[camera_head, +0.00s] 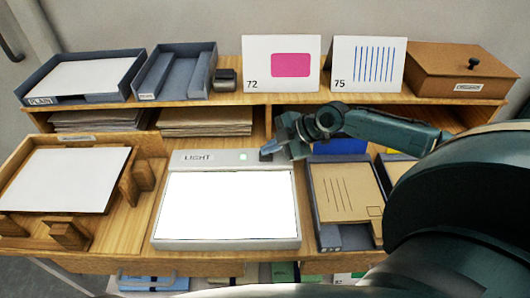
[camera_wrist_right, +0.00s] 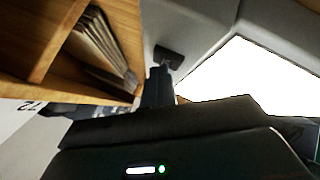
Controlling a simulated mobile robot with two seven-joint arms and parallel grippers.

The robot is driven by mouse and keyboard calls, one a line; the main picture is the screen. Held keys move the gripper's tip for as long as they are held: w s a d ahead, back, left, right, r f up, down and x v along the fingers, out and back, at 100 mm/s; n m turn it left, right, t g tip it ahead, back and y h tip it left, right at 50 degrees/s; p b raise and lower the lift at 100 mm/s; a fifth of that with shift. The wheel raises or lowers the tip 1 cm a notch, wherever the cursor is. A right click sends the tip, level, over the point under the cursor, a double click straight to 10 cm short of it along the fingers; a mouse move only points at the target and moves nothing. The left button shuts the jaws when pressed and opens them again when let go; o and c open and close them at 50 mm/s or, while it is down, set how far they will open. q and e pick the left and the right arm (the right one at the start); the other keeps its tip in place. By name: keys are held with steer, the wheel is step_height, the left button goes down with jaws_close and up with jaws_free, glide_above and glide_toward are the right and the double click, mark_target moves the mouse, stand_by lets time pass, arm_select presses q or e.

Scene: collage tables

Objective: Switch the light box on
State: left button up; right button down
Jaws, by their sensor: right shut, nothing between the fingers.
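The light box (camera_head: 168,200) lies on the table with its large panel (camera_head: 230,205) bright white. A small dark switch (camera_wrist_right: 168,55) shows on the grey strip in the right wrist view, beside the bright panel (camera_wrist_right: 250,75). My right gripper (camera_head: 268,151) is shut and empty at the right end of the strip, its fingertips (camera_wrist_right: 160,75) close to the switch. I cannot tell whether they touch it. My left gripper is not in view.
A wooden tray (camera_head: 14,178) with white paper lies left of the box, and a grey tray (camera_head: 322,215) with a brown card lies right. Behind, a shelf (camera_head: 285,98) carries grey trays, cards 72 (camera_head: 262,86) and 75 (camera_head: 345,86), and a wooden box (camera_head: 440,85).

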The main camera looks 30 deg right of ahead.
mark_target(270, 155)
steer(key=shift+r+p, duration=0.45)
steer(key=shift+r, duration=0.2)
step_height(270, 155, up, 6)
steer(key=p, duration=0.4)
steer(key=shift+p, duration=0.4)
